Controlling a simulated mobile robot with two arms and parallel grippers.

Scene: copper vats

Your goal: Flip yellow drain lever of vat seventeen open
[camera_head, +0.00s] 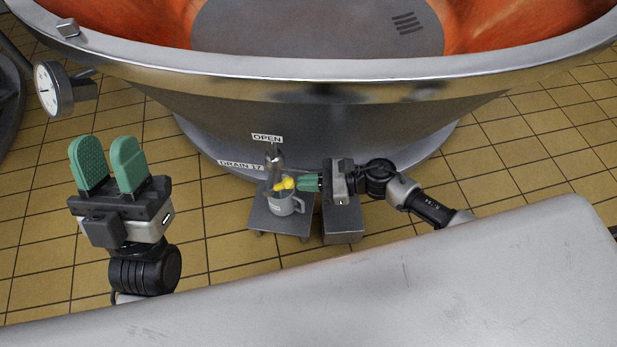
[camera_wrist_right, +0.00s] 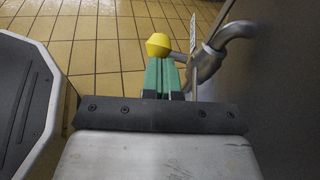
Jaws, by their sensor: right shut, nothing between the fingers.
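The yellow drain lever (camera_head: 284,184) is at the drain pipe (camera_head: 275,158) low on the big vat (camera_head: 330,110). The label "DRAIN 17" (camera_head: 240,164) is left of the pipe and the label "OPEN" (camera_head: 267,138) above it. My right gripper (camera_head: 301,183) is shut and empty, its green fingertips right beside the lever's knob. In the right wrist view the yellow knob (camera_wrist_right: 159,45) is just beyond the closed fingertips (camera_wrist_right: 162,66); contact cannot be told. The pipe (camera_wrist_right: 212,58) is to their right. My left gripper (camera_head: 108,152) is open and empty at the left, away from the vat.
A metal mug (camera_head: 285,205) stands below the drain on a small grey stool (camera_head: 262,221). A grey block (camera_head: 343,228) is next to it. A round dial (camera_head: 47,89) hangs at the left. A pale surface (camera_head: 380,290) fills the front. Tiled floor (camera_head: 215,225) lies left of the stool.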

